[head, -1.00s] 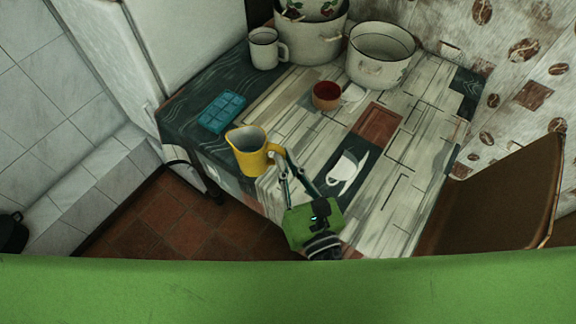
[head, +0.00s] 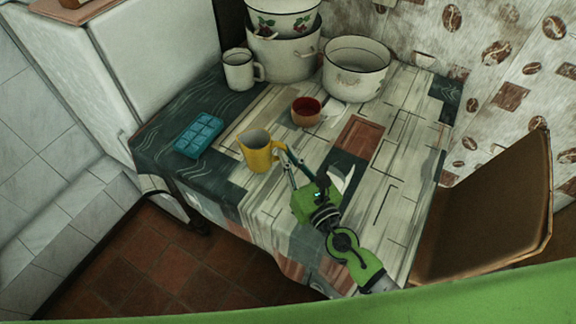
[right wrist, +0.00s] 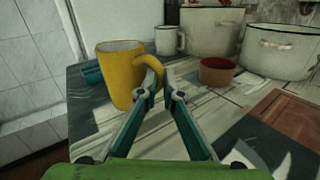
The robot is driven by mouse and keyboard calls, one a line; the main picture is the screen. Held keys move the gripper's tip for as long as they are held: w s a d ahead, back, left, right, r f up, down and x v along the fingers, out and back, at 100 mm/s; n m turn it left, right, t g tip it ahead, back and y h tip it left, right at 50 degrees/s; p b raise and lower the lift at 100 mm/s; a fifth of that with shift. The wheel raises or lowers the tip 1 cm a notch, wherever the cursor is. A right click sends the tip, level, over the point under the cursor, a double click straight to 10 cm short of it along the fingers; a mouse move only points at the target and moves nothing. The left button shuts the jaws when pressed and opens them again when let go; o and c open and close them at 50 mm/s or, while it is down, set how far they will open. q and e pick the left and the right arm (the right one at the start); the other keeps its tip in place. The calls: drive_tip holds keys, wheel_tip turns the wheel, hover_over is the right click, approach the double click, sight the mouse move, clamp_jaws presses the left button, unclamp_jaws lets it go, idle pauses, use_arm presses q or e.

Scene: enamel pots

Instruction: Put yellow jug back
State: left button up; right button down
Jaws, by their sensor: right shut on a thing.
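The yellow jug (head: 257,153) is upright at the near left part of the table, with its handle toward the right. My right gripper (head: 284,156) is shut on the jug's handle. In the right wrist view the jug (right wrist: 121,77) stands left of the fingers, and the right gripper's fingertips (right wrist: 160,90) meet at its yellow handle. Whether the jug's base touches the table or is just above it, I cannot tell. My left gripper is not in view.
On the table (head: 390,190) a blue tray (head: 199,135) lies left of the jug and a red-brown bowl (head: 306,111) stands behind it. A white mug (head: 240,70), stacked pots (head: 283,50) and a wide pot (head: 355,68) stand at the back. A brown chair (head: 490,215) is at right.

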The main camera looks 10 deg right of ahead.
wheel_tip(320, 180, down, 3)
drive_tip(key=shift+w+r+b, duration=0.1)
drive_tip(key=shift+b, duration=0.5)
drive_tip(key=shift+f, duration=0.2)
drive_tip(key=c, duration=2.2)
unclamp_jaws()
drive_tip(key=shift+f, duration=0.15)
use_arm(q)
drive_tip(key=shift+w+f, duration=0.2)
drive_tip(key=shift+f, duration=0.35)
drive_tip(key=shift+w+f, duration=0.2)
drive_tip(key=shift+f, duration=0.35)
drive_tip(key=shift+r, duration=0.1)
